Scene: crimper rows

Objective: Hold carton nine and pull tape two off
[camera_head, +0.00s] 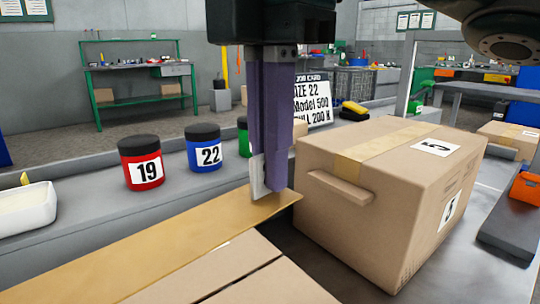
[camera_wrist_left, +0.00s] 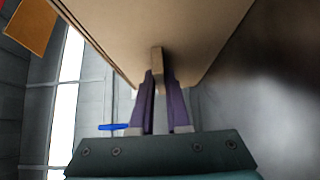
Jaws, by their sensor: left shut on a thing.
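My right gripper (camera_head: 267,188) points down in the middle of the head view, its purple fingers at the free end of a tan tape strip (camera_head: 150,258). The strip runs along a cardboard carton (camera_head: 285,283) in the foreground, and its end sticks out past the carton. Whether the fingers grip the tape is unclear. No number shows on this carton. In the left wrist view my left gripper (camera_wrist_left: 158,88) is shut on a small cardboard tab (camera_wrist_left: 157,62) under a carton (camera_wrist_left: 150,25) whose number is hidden. The left gripper is outside the head view.
Another carton (camera_head: 375,205) with number labels and a side tab stands close right of my right gripper. Red can 19 (camera_head: 141,172), blue can 22 (camera_head: 204,157) and a partly hidden green can stand behind.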

